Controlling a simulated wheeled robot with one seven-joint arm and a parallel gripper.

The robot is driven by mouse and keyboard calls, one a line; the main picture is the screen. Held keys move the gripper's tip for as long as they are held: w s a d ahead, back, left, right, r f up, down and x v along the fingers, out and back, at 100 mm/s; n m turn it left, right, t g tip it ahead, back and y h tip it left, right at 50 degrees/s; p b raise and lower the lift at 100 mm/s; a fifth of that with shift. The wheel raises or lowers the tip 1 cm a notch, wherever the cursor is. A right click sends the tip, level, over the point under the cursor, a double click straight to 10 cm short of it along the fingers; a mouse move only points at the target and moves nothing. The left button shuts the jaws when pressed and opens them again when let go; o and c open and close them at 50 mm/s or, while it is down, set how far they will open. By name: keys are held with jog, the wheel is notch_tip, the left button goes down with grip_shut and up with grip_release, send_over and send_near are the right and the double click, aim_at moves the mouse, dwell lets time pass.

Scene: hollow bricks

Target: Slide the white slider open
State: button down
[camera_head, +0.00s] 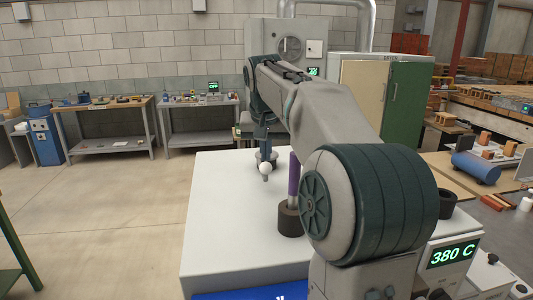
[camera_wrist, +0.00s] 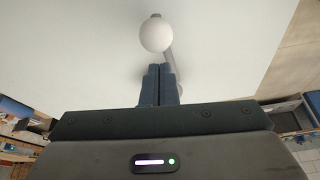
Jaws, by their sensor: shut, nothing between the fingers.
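The white slider shows as a round white knob (camera_wrist: 157,34) in the wrist view, just ahead of my gripper's fingertips (camera_wrist: 159,70). A grey bar or slot runs under it, partly hidden by the knob and fingers. In the head view the white knob (camera_head: 265,168) is over the white top of a large block, close to my gripper (camera_head: 266,158). My gripper is shut with nothing between its fingers and points down at the surface. I cannot tell whether the fingers touch the knob.
The white block top (camera_head: 225,215) is mostly clear on the left. A purple upright rod (camera_head: 294,174) and a dark hollow cylinder (camera_head: 290,220) stand to the right of the knob, near my arm. A display (camera_head: 453,255) reads 380 C at the right. Workbenches (camera_head: 105,108) stand behind.

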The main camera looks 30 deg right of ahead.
jog(key=shift+s+a+f, duration=0.15)
jog(key=shift+s+f, duration=0.05)
jog(key=shift+s, duration=0.2)
jog(key=shift+s+a, duration=0.1)
jog(key=shift+s, duration=0.15)
jog(key=s+a+b, duration=0.2)
jog(key=s+b, duration=0.1)
jog(key=s, duration=0.3)
jog(key=shift+s+b, duration=0.35)
jog(key=shift+s, duration=0.05)
notch_tip(320, 180, up, 10)
jog(key=p, duration=0.2)
jog(key=shift+w, duration=0.25)
